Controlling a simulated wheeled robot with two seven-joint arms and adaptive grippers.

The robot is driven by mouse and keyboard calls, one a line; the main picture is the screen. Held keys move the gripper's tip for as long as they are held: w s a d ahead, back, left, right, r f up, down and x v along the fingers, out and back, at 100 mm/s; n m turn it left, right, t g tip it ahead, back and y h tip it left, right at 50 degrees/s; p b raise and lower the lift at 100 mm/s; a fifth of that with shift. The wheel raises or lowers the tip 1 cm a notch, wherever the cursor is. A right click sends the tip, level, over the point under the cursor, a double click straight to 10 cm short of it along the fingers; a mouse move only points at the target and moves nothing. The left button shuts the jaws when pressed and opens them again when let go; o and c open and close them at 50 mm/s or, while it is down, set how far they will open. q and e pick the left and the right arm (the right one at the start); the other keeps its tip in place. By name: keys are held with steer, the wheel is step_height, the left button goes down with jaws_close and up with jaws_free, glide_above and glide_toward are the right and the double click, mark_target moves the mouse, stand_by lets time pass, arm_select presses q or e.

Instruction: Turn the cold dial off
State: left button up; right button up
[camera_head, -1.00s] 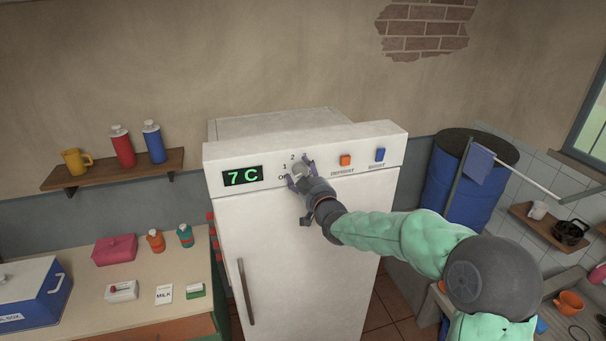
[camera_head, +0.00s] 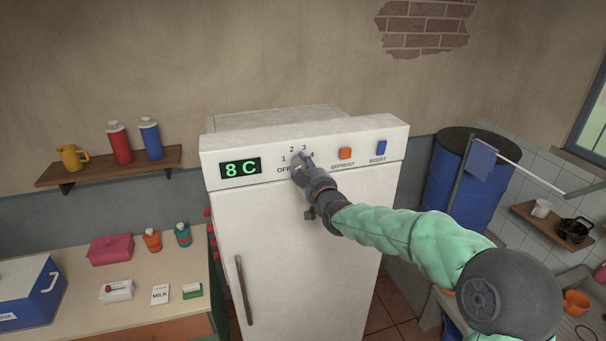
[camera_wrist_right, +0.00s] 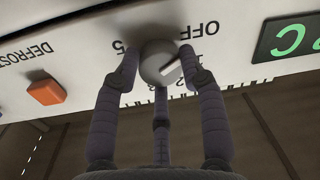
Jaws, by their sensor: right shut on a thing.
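The cold dial (camera_wrist_right: 158,60) is a round grey knob on the white fridge's (camera_head: 290,240) top panel, ringed by OFF and numbers. In the right wrist view, which shows the panel upside down, its pale pointer mark lies on the side of the low numbers near OFF; the exact number is hard to tell. My right gripper (camera_head: 300,165) is shut on the dial, its fingers around the knob; the fingers also show in the wrist view (camera_wrist_right: 160,85). In the head view they mostly hide the dial. The green display (camera_head: 241,168) reads 8 C. My left gripper is not in view.
An orange defrost button (camera_head: 346,153) and a blue boost switch (camera_head: 381,147) sit right of the dial. A counter (camera_head: 130,315) with several small items stands at left, below a wall shelf (camera_head: 110,168). A blue barrel (camera_head: 455,190) stands at right.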

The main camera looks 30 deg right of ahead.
steer(key=shift+r, duration=0.35)
steer(key=o, duration=1.1)
steer(key=shift+o, duration=0.2)
steer(key=shift+a+f, duration=0.1)
steer(key=shift+f, duration=0.05)
steer(key=shift+s, duration=0.15)
steer(key=s+a, duration=0.2)
steer(key=s, duration=0.9)
steer(key=shift+s, duration=0.25)
